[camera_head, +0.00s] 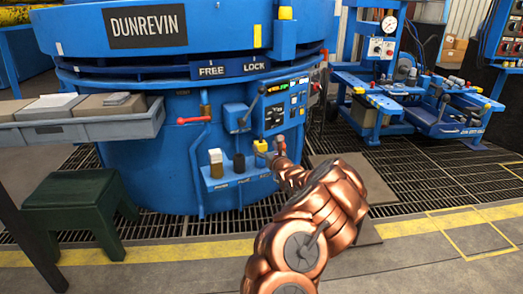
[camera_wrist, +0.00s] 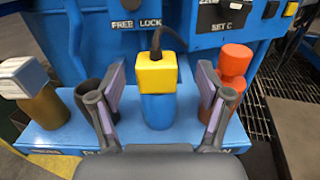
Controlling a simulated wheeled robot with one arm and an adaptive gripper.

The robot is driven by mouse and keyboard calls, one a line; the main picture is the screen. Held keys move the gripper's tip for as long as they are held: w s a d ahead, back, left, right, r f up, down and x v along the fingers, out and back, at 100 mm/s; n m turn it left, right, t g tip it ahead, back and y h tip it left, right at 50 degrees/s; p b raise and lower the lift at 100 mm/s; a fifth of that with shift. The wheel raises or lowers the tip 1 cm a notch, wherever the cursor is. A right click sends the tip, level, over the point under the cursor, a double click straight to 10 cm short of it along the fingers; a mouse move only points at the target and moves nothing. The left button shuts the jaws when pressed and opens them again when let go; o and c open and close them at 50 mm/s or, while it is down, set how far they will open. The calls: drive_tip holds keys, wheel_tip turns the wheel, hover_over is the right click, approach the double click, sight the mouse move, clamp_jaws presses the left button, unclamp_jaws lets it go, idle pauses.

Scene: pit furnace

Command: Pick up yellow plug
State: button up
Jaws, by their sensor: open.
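The yellow plug (camera_wrist: 157,74) stands upright on a blue cylindrical lower part, with a dark cable rising from its top. It is in the middle of the wrist view, on a blue shelf (camera_wrist: 52,136). In the head view the yellow plug (camera_head: 261,146) is small, at the front of the large blue furnace. My gripper (camera_wrist: 161,84) is open, with one finger on each side of the plug and visible gaps between. In the head view my gripper (camera_head: 272,158) is small and partly hidden by my copper arm.
A white-topped brown plug (camera_wrist: 38,95) stands to the left and an orange plug (camera_wrist: 233,68) close to the right, near my right finger. The blue furnace body (camera_head: 140,150) rises behind the shelf. A red-handled valve (camera_head: 194,120) and green stool (camera_head: 75,205) are left.

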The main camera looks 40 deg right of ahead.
sight(263, 146)
drive_tip(key=shift+w+d+f+b, duration=0.1)
drive_tip(key=shift+w+f+b, duration=0.1)
drive_tip(key=shift+w, duration=0.25)
drive_tip(key=shift+w+f+b, duration=0.1)
drive_tip(key=shift+w+b, duration=0.1)
drive_tip(key=shift+w, duration=0.25)
drive_tip(key=shift+w+d+r, duration=0.15)
drive_tip(key=shift+w+d, duration=0.2)
drive_tip(key=shift+w, duration=0.2)
drive_tip(key=shift+w+d+r+b, duration=0.1)
drive_tip(key=shift+w+b, duration=0.2)
drive_tip(key=shift+w, duration=0.1)
drive_tip(key=c, duration=1.3)
